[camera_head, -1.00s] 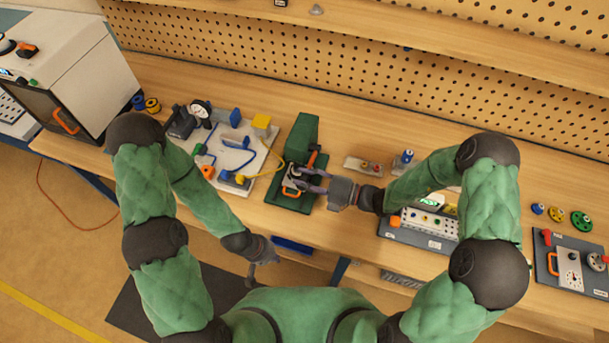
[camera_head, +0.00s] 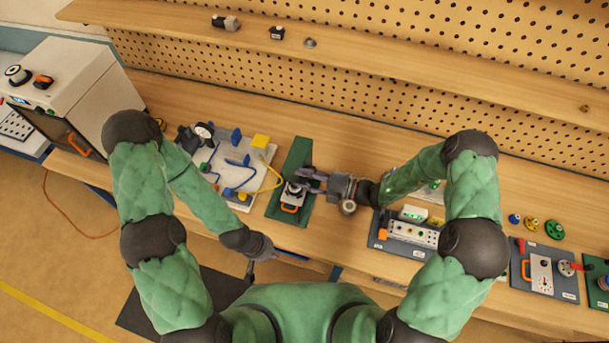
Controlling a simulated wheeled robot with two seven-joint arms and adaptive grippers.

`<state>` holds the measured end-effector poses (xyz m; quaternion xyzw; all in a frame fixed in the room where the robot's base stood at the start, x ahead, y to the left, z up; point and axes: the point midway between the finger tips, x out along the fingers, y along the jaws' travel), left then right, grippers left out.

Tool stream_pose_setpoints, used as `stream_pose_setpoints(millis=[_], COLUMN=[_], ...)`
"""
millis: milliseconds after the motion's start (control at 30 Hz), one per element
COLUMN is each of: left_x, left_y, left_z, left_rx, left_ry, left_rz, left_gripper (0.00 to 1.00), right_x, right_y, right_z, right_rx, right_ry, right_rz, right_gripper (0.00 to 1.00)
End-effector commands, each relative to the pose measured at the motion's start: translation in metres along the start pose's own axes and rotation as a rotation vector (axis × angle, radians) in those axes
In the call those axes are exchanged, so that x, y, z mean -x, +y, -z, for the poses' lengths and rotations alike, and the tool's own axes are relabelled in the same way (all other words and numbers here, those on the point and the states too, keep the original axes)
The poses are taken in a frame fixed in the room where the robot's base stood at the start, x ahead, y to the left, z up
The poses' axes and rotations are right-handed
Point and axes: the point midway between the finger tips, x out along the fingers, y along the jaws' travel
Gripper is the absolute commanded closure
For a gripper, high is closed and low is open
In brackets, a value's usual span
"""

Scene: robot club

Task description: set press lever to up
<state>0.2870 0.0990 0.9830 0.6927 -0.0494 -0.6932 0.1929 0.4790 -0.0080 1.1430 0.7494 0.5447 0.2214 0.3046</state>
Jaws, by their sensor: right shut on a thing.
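The green press (camera_head: 297,153) stands on the bench left of the middle, with a pale block and an orange handle (camera_head: 290,208) at its front. Its orange lever does not show clearly; my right gripper (camera_head: 306,180) covers that spot. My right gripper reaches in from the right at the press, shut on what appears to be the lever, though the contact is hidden. My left gripper (camera_head: 257,265) hangs low in front of the bench edge, apart from the press. Its fingers are too small and dark to tell their opening.
A white board (camera_head: 225,165) with blue and yellow parts lies left of the press. A panel with switches (camera_head: 410,232) lies to the right, beneath my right arm. A dark panel with a red lever (camera_head: 543,270) is farther right. A grey cabinet (camera_head: 75,80) stands far left.

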Motion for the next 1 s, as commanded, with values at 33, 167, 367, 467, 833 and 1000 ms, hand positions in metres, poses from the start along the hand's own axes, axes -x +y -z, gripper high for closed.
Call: stream_pose_setpoints(millis=[33,167,367,467,833,1000], left_x=[0.0041,0.007,0.008,0.0079,0.008,0.008], left_y=[0.0015,0.0025,0.0028,0.0028,0.0028,0.0028], left_z=[-0.0002,-0.0004,-0.0005,-0.0005,-0.0005,-0.0004], left_rx=[0.0,0.0,0.0,0.0,0.0,0.0], left_ry=[0.0,0.0,0.0,0.0,0.0,0.0], left_rz=[0.0,0.0,0.0,0.0,0.0,0.0], left_gripper=[1.0,1.0,1.0,1.0,1.0,1.0], right_x=[0.0,0.0001,0.0002,0.0003,0.0003,0.0002], right_y=[0.0027,0.0038,0.0047,0.0049,0.0051,0.0044], right_z=[0.0019,0.0026,0.0024,0.0023,0.0024,0.0025], right_rx=[-0.015,-0.041,-0.057,-0.059,-0.056,-0.056], right_ry=[0.001,0.0,0.0,0.0,-0.001,0.0], right_rz=[-0.001,-0.001,-0.002,-0.003,-0.003,-0.002], right_gripper=[1.0,1.0,1.0,1.0,0.37,0.37])
